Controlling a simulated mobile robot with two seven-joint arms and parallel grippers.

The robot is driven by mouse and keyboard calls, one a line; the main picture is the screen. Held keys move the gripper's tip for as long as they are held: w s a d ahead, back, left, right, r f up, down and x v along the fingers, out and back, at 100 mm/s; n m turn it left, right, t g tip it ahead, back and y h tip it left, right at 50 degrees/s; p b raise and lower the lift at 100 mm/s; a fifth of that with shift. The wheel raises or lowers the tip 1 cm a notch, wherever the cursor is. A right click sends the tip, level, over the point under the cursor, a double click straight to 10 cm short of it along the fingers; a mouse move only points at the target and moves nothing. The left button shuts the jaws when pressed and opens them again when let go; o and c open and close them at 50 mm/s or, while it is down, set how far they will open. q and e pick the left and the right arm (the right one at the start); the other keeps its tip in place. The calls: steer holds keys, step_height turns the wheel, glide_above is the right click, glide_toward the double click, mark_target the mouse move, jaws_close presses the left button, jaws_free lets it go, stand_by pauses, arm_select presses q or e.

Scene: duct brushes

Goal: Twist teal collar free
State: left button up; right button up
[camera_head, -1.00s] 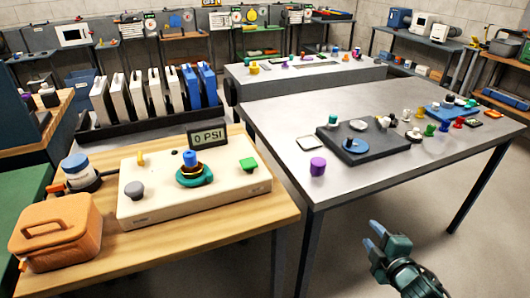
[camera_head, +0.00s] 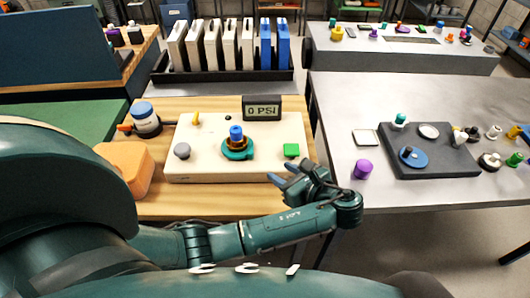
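The teal collar (camera_head: 238,154) sits around the base of a brass fitting with a blue cap (camera_head: 236,134), in the middle of the cream panel box (camera_head: 210,172). A small tab sticks out on the collar's right side. My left gripper (camera_head: 281,173) is at the box's front right corner, to the right of the collar and nearer me. Its two fingertips point left, apart and with nothing between them. It does not touch the collar. My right gripper is not in view.
An orange case (camera_head: 124,168) and a blue-topped jar (camera_head: 145,119) stand left. The grey table (camera_head: 345,112) is right.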

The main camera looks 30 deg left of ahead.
mark_target(253, 156)
arm_select(q)
steer(key=x, duration=1.3)
steer(key=shift+r, duration=0.1)
steer(key=shift+c, duration=0.2)
jaws_close()
